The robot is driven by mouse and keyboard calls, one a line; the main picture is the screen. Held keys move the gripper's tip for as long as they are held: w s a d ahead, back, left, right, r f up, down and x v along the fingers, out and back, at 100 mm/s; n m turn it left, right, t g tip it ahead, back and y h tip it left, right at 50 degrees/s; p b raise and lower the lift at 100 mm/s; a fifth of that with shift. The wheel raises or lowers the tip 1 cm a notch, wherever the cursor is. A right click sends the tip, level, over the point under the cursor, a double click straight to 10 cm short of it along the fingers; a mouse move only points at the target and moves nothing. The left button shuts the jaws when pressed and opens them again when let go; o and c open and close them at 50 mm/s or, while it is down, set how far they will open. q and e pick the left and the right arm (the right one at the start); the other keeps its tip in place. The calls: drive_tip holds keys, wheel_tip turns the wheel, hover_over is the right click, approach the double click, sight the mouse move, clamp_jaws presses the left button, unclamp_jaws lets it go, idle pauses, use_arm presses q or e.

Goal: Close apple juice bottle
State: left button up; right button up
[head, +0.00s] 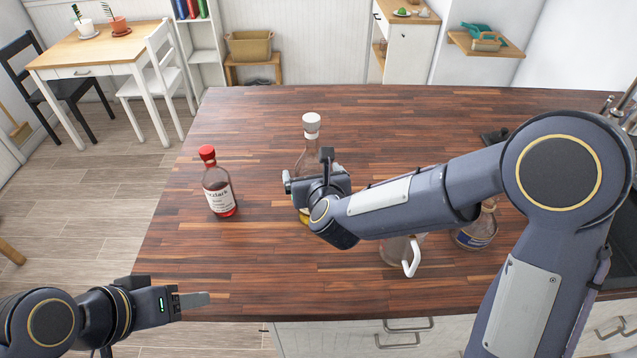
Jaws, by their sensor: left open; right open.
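A tall clear bottle (309,160) with a white cap (311,124) stands upright on the wooden counter. A little yellow liquid shows at its base; its label is hidden, so I cannot confirm it is the apple juice bottle. My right gripper (308,172) is open in front of this bottle, with one finger on either side of it in the picture. I cannot tell whether it touches the glass. The white cap is above the gripper, on the neck; its tightness cannot be seen. My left gripper (195,300) is open and empty at the counter's front left edge.
A red-capped bottle (218,190) of red liquid stands left of the clear bottle. A glass mug (400,252) and a brown bottle (478,230) stand under my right arm. The wooden counter (240,125) is clear at the back left. A table and chairs stand beyond.

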drive_tip(key=b+v, duration=0.1)
drive_tip(key=v, duration=1)
drive_tip(key=shift+s, duration=0.2)
drive_tip(key=shift+d+r, duration=0.1)
drive_tip(key=s+d+r+n+g+y, duration=0.1)
drive_tip(key=s+d+r+n+y, duration=0.15)
drive_tip(key=n, duration=0.55)
drive_tip(key=s+d+r+n+g+y, duration=0.15)
drive_tip(key=d+n, duration=0.25)
drive_tip(key=n, duration=0.5)
drive_tip(key=s+d+f+n+g+h, duration=0.1)
drive_tip(key=s+d+f+n+g, duration=0.1)
drive_tip(key=s+d+n, duration=0.4)
drive_tip(key=s+d+f+n+g+h, duration=0.1)
drive_tip(key=s+d+f+n+g, duration=0.2)
drive_tip(key=s+n, duration=0.6)
wheel_tip(320, 180, down, 3)
drive_tip(key=d, duration=0.3)
drive_tip(key=shift+r+h, duration=0.2)
drive_tip(key=shift+h, duration=0.2)
